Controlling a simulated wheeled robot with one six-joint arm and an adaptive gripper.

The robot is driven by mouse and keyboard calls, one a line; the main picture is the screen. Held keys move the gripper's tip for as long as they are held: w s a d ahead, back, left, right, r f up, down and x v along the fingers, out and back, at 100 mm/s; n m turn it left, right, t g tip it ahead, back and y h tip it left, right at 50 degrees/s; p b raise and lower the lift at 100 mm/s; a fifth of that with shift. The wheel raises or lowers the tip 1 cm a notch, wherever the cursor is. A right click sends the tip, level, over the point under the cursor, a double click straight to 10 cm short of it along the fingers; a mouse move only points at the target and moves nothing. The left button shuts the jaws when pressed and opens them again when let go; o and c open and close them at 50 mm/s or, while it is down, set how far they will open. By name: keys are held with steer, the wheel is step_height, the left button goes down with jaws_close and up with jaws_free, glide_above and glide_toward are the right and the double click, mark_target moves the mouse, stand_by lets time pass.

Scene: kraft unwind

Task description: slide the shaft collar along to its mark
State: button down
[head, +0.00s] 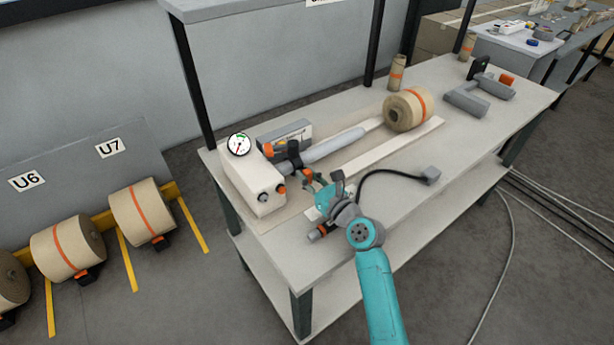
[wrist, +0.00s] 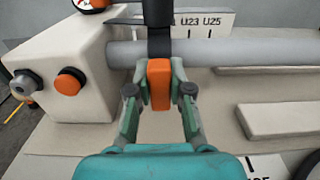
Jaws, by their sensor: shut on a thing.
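The shaft collar is a black band (wrist: 160,42) around the grey shaft (wrist: 265,52), with an orange tab (wrist: 159,84) hanging below it. My gripper (wrist: 158,92) is shut on the orange tab, with one finger on each side. The head view shows my gripper (head: 314,183) at the near side of the collar (head: 293,151). A white mark plate (wrist: 218,24) behind the shaft reads U23 and U25, with black tick lines.
A cream machine box (head: 256,187) with a gauge (head: 238,145) and knobs stands close left of the collar. A kraft roll (head: 408,110) is at the shaft's far end. A black cable runs to a grey block (head: 430,175) right of my gripper.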

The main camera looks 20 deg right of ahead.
steer(key=w+d, duration=0.1)
steer(key=d, duration=0.2)
steer(key=w+d, duration=0.1)
steer(key=d, duration=0.2)
steer(key=w+d, duration=0.1)
steer(key=d, duration=0.2)
steer(key=c, duration=1)
jaws_free()
steer(key=shift+c, duration=0.2)
steer(key=shift+s, duration=0.1)
steer(key=v, duration=1.2)
